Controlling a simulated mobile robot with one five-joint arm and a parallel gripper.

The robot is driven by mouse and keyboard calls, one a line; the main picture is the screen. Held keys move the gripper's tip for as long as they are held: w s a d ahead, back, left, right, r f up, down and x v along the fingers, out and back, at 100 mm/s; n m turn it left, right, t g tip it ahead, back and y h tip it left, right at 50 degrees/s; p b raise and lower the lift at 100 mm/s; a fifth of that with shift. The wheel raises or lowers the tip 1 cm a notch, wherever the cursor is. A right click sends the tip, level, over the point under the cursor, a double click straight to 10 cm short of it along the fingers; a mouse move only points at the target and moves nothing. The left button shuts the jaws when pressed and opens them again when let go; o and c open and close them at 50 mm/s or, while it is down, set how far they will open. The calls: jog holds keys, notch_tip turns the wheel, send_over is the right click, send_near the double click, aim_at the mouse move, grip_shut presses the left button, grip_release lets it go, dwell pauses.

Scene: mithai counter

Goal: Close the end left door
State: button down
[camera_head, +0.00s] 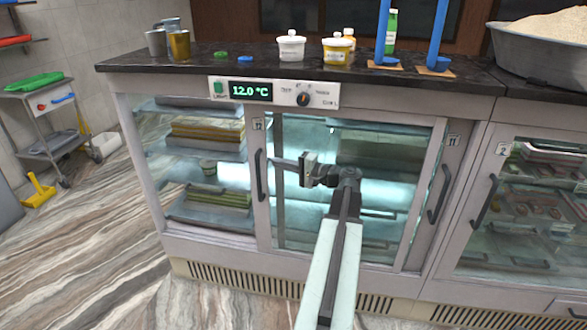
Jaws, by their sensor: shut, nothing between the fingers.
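A long display cabinet (185,247) with pale frames and sliding-type glass fronts stands before me. Toward its left end, an upright door frame marked 12 (257,124) bears a dark vertical handle (259,176). Left of it is a glass front with trays behind. Right of it is a wide lit bay; whether clear glass covers it I cannot tell. My gripper (276,161) is shut and empty, pointing left. Its tip is close to the right side of that handle; whether they touch I cannot tell. My arm hides part of the bay.
Another handle (439,195) is on the upright to the right. The dark countertop (200,62) holds tubs, metal cups and blue stands. A large bowl (540,48) is at the right. A trolley (45,105) and yellow object (39,190) stand left. The marble floor (90,250) is clear at front left.

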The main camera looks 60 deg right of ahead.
aim_at(268, 160)
jog(key=w, duration=0.5)
jog(key=shift+a+f, duration=0.1)
jog(key=shift+a, duration=0.15)
